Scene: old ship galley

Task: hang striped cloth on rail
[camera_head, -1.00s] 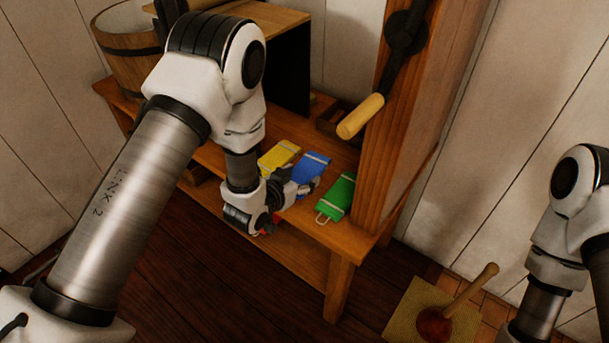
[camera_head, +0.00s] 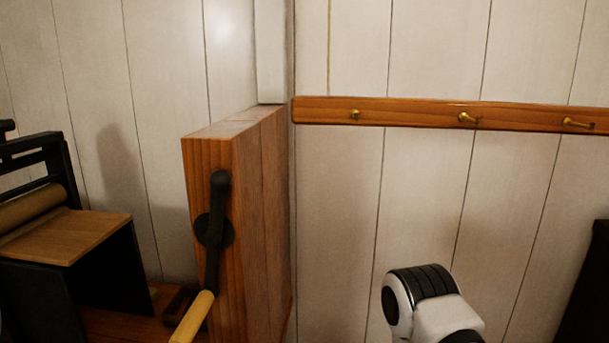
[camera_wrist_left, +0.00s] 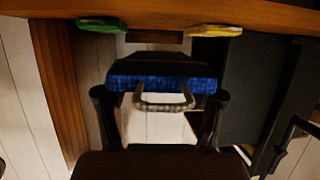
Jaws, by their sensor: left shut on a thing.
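The wooden rail (camera_head: 420,115) with brass hooks runs along the white plank wall at the upper right of the head view. Its hooks (camera_head: 466,118) look empty. In the left wrist view my left gripper (camera_wrist_left: 160,98) is shut on a folded blue cloth (camera_wrist_left: 162,77), which has a grey loop (camera_wrist_left: 164,105) on it. Stripes on it are hard to make out. Green (camera_wrist_left: 101,25) and yellow (camera_wrist_left: 215,30) folded cloths lie at the edge of the wooden bench (camera_wrist_left: 270,17). Neither gripper shows in the head view.
A wooden post (camera_head: 263,220) with a black crank and pale handle (camera_head: 191,318) stands left of the rail. A black roller machine (camera_head: 65,255) is at the far left. A dark object (camera_head: 588,285) stands at the right edge. The wall below the rail is clear.

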